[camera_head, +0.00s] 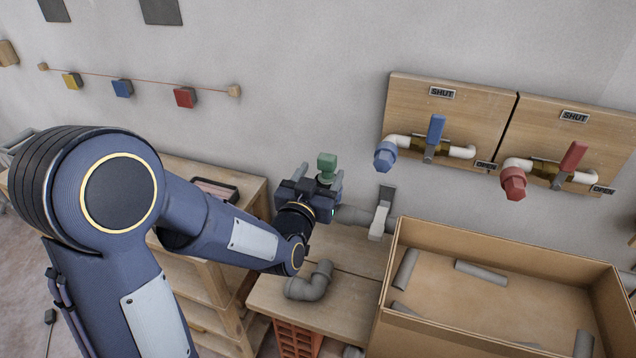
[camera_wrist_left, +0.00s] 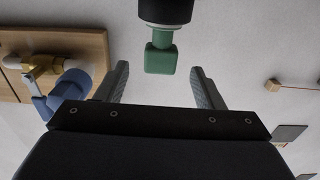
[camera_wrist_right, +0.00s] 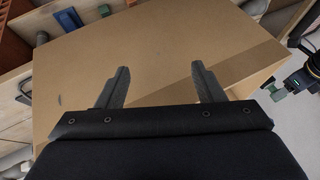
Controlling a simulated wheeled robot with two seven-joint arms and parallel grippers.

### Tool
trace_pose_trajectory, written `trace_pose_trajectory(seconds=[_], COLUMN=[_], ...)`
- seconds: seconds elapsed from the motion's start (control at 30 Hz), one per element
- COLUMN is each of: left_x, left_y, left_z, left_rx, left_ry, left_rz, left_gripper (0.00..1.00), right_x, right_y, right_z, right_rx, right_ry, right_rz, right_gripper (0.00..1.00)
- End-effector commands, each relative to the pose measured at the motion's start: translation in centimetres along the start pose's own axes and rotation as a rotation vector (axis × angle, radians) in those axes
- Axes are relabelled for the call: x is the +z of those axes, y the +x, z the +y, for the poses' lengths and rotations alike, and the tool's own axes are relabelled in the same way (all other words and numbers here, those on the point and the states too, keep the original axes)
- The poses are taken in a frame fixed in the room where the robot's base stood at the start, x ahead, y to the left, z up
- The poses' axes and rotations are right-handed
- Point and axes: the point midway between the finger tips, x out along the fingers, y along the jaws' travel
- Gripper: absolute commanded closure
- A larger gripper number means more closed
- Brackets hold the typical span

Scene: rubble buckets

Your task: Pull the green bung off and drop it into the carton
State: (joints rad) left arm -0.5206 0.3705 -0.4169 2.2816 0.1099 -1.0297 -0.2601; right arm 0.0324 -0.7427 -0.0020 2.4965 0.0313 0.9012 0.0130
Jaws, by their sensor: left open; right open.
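The green bung (camera_head: 327,163) shows just beyond my left gripper (camera_head: 311,180) in the head view. In the left wrist view the bung (camera_wrist_left: 160,58) sits on the end of a dark pipe (camera_wrist_left: 165,10), with its square end toward me. My left gripper's fingers are open, one on each side of the bung, with a gap on both sides. The open carton (camera_head: 505,243) is at the lower right of the head view. My right gripper (camera_wrist_right: 160,69) is open and empty, facing the carton's side (camera_wrist_right: 90,62) in the right wrist view.
Grey pipe pieces (camera_head: 481,273) lie in the carton. A grey elbow (camera_head: 310,281) lies on the wooden bench (camera_head: 345,312). Blue (camera_head: 436,129) and red (camera_head: 573,157) valve levers are on wall boards above the carton. A dark tray (camera_head: 214,190) is on the shelf at left.

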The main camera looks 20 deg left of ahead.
Motion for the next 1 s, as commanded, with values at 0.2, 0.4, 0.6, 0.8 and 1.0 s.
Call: trace_pose_trajectory(seconds=[0.2,0.4,0.6,0.8,1.0], left_x=[-0.1,-0.1,-0.1,-0.1,-0.1], left_y=[3.2,5.9,7.1,7.2,7.1], left_z=[0.0,0.0,0.0,0.0,0.0], left_rx=[-0.001,0.0,0.001,0.001,0.0], left_ry=[0.002,-0.001,-0.001,-0.002,-0.002], left_rz=[0.0,0.0,-0.001,-0.001,-0.001], left_gripper=[0.38,0.38,0.38,0.38,0.58], right_x=[-0.3,-0.4,-0.5,-0.5,-0.5], right_y=[-0.5,-0.9,-1.0,-0.9,-0.9], right_z=[-0.2,-0.4,-0.4,-0.4,-0.4], right_rx=[0.0,0.0,0.0,0.0,0.0], right_ry=[0.0,0.0,0.0,0.0,0.0], right_rz=[0.0,0.0,0.0,0.0,0.0], right_gripper=[0.38,0.38,0.38,0.38,0.38])
